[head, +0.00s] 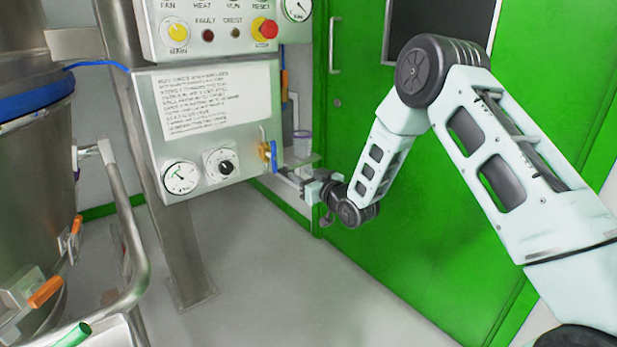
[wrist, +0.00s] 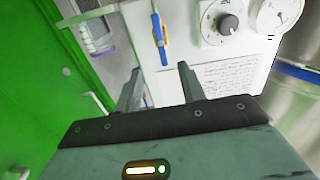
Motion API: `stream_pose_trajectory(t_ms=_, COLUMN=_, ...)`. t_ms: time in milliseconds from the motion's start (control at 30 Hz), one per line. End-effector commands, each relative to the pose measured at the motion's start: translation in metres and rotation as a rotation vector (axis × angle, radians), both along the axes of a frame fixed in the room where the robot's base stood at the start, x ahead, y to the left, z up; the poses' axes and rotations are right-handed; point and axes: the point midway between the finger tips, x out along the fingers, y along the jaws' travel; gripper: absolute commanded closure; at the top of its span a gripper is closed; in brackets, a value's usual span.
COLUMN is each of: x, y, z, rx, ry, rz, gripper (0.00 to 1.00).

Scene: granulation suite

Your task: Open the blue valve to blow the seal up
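The blue valve (head: 273,155) is on the right side of the lower steel panel in the head view. It has a slim blue lever and a brass-coloured body. In the wrist view the blue lever (wrist: 156,28) lies ahead of the fingertips, roughly between their lines. My gripper (head: 281,173) is just below and beside the valve in the head view. In the wrist view my gripper (wrist: 157,78) has its two fingers apart with nothing between them. Whether a finger touches the valve cannot be told from the head view.
The lower panel (head: 150,105) carries a printed notice (head: 205,100), a gauge (head: 181,177) and a black knob (head: 225,167). A control box with buttons (head: 209,30) is above. A green door (head: 400,230) stands behind my arm. A steel vessel (head: 35,170) is at left. Open floor lies below.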

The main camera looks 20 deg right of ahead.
Motion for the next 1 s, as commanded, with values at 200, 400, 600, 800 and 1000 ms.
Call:
stream_pose_trajectory(t_ms=200, x=-0.019, y=-0.006, z=0.0, rx=0.0, ry=0.0, rz=0.0, gripper=0.6)
stream_pose_trajectory(t_ms=400, x=-0.021, y=-0.007, z=0.0, rx=0.0, ry=-0.001, rz=0.0, gripper=0.6)
stream_pose_trajectory(t_ms=600, x=-0.021, y=-0.007, z=0.0, rx=0.0, ry=-0.001, rz=0.0, gripper=0.6)
stream_pose_trajectory(t_ms=800, x=-0.023, y=0.002, z=0.004, rx=-0.007, ry=0.025, rz=0.009, gripper=0.6)
stream_pose_trajectory(t_ms=1000, x=-0.054, y=0.062, z=0.022, rx=-0.074, ry=0.251, rz=0.065, gripper=0.6)
